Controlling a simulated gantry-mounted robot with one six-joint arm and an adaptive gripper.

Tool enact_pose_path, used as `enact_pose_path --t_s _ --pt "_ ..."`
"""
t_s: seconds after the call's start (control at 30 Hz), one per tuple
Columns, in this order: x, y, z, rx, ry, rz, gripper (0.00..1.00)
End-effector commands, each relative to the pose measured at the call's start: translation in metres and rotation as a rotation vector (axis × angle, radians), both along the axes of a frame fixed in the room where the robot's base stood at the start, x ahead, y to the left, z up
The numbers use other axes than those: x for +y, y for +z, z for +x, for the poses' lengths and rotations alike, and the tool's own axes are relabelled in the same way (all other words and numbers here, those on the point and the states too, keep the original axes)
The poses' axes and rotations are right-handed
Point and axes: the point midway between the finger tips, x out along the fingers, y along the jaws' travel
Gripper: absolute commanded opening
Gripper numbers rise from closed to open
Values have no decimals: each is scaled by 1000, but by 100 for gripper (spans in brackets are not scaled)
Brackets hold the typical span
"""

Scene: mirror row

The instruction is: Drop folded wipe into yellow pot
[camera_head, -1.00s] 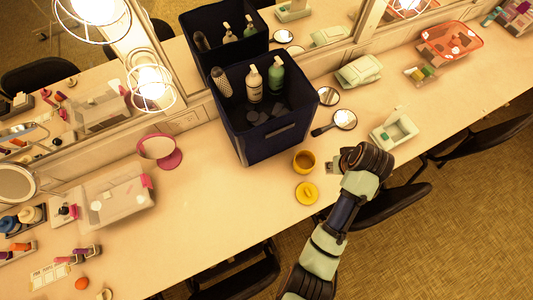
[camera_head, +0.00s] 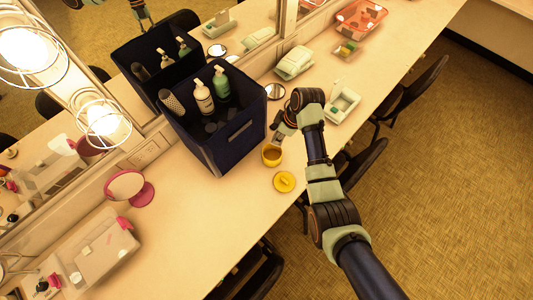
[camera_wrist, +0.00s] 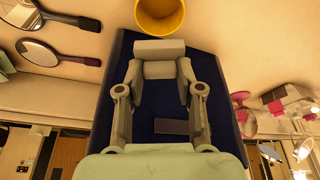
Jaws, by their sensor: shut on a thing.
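The yellow pot (camera_head: 272,155) stands open on the counter, in front of the navy bin. Its rim and inside also show at the top of the wrist view (camera_wrist: 160,14). Its yellow lid (camera_head: 284,181) lies on the counter in front of it. My gripper (camera_head: 279,137) is beside the pot on its far right side in the head view, raised off the counter. In the wrist view my gripper (camera_wrist: 160,72) is shut on the folded wipe (camera_wrist: 160,48), a pale grey pad between the fingertips. The wipe appears just short of the pot's rim; its height above it is unclear.
The navy bin (camera_head: 196,147) with bottles stands close beside the pot and lies behind my fingers in the wrist view. Two mirrors with dark handles (camera_wrist: 54,38) lie nearby. A pale open box (camera_head: 343,104) stands at right. The counter left of the lid is clear.

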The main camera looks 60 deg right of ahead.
Motion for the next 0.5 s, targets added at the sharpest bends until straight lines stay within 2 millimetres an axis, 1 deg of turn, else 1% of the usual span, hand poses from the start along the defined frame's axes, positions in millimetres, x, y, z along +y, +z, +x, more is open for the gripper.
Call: enact_pose_path --t_s 0.33,0.4,0.5 --pt "1 -48 0 1 0 0 4" --pt "1 -55 0 1 0 0 4" --pt "1 -60 0 1 0 0 4"
